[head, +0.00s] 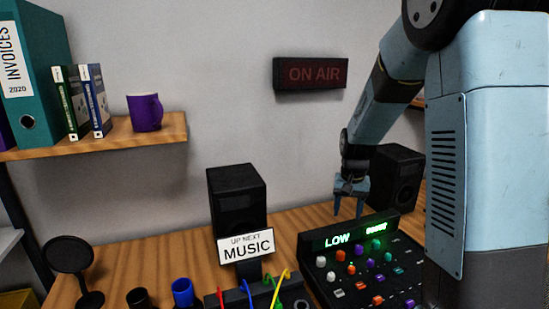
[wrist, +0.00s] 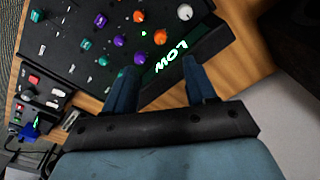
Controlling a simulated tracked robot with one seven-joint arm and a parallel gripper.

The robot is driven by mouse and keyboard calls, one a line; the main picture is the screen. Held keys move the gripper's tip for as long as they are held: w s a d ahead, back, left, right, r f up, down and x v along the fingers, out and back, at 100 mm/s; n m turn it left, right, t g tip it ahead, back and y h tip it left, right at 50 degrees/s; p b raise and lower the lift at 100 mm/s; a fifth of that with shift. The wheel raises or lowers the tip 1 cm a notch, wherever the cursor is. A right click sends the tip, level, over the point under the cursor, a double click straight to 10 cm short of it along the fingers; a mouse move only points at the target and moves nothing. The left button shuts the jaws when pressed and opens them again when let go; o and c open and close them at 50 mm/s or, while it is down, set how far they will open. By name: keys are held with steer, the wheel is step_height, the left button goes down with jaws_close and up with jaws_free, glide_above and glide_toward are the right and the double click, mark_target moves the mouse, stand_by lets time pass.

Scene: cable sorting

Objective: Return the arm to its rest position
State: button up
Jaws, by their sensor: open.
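My gripper (head: 349,206) hangs from my blue arm above the back edge of the mixing console, with its fingers pointing down. In the wrist view its two blue fingers (wrist: 163,92) are spread apart and hold nothing. The black console (head: 345,279) has coloured knobs and a lit green display reading "LOW" (head: 337,240). The console also shows in the wrist view (wrist: 75,62), with the lit "LOW" close to the fingers. I cannot tell whether the fingers touch it.
Two black speakers (head: 237,198) (head: 397,180) stand on the wooden desk (head: 290,222). A "MUSIC" sign (head: 246,247), blue cup (head: 182,292), black round-headed stand (head: 70,256) and coloured cables (head: 281,286) are left of the console. A shelf (head: 100,141) holds a purple mug (head: 145,112). An "ON AIR" sign (head: 310,74) is on the wall.

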steer(key=s+r+n+t, duration=0.1)
steer(key=s+r+t, duration=0.1)
steer(key=s+r, duration=0.7)
steer(key=s+r+n+t, duration=0.2)
steer(key=s+r, duration=0.7)
steer(key=s, duration=0.8)
steer(key=shift+a+t, duration=0.15)
steer(key=shift+t, duration=0.45)
steer(key=shift+w, duration=0.2)
steer(key=n+g, duration=0.2)
steer(key=g, duration=0.4)
glide_above(341, 252)
step_height(341, 252, down, 23)
step_height(341, 252, down, 13)
steer(key=shift+s+f, duration=0.1)
steer(key=shift+f, duration=0.1)
steer(key=shift+c, duration=0.2)
